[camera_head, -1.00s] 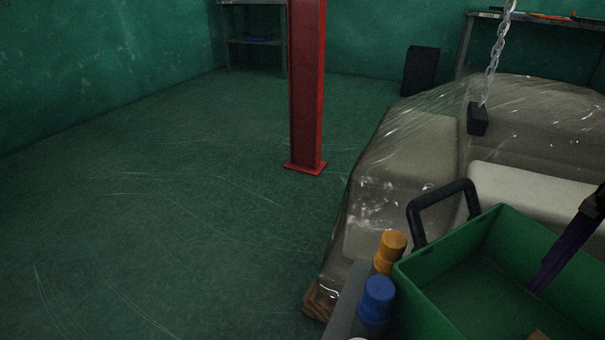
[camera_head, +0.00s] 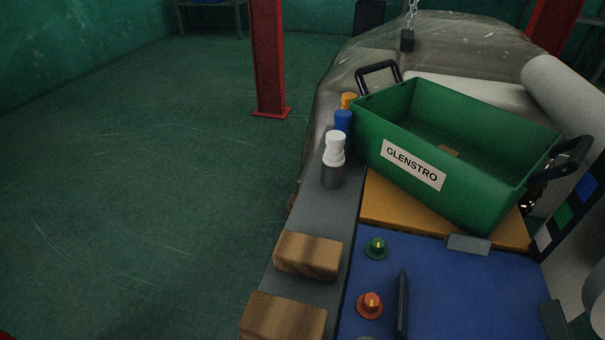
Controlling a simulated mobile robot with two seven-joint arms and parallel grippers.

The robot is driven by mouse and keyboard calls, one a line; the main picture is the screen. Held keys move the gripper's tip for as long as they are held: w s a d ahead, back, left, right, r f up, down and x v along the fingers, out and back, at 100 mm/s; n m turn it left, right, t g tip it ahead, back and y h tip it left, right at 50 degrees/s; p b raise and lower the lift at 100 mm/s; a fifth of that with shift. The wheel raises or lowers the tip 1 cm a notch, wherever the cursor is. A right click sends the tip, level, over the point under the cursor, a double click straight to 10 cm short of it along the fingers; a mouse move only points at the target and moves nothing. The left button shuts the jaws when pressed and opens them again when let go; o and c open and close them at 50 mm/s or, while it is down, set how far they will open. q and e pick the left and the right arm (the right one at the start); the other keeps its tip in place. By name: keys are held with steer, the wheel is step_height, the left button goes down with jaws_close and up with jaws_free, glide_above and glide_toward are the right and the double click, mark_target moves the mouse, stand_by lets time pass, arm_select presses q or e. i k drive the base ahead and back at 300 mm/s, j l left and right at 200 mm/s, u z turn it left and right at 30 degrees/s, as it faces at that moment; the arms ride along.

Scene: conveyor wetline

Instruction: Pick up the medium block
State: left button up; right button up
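Two brown wooden blocks lie on the grey ledge left of the blue panel. One block (camera_head: 308,256) lies farther up the ledge and is fully in view. The other block (camera_head: 284,318) is closer, looks a little larger and is cut by the bottom edge. I cannot tell for certain which one is the medium block. Neither of my grippers can be made out in the head view.
The green crate (camera_head: 410,178) labelled GLENSTRO stands on an orange board (camera_head: 390,205). White, blue and orange-capped bottles (camera_head: 334,160) line the ledge. The blue panel (camera_head: 450,285) carries knobs and a dark upright bar (camera_head: 402,303). The floor at left is clear.

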mark_target(319, 258)
steer(key=i+l+u, duration=0.15)
steer(key=u, duration=0.3)
steer(key=l+u, duration=0.45)
steer(key=i+l+u, duration=0.1)
steer(key=l+u, duration=0.15)
steer(key=u, duration=0.25)
steer(key=l+u, duration=0.45)
steer(key=j, duration=0.1)
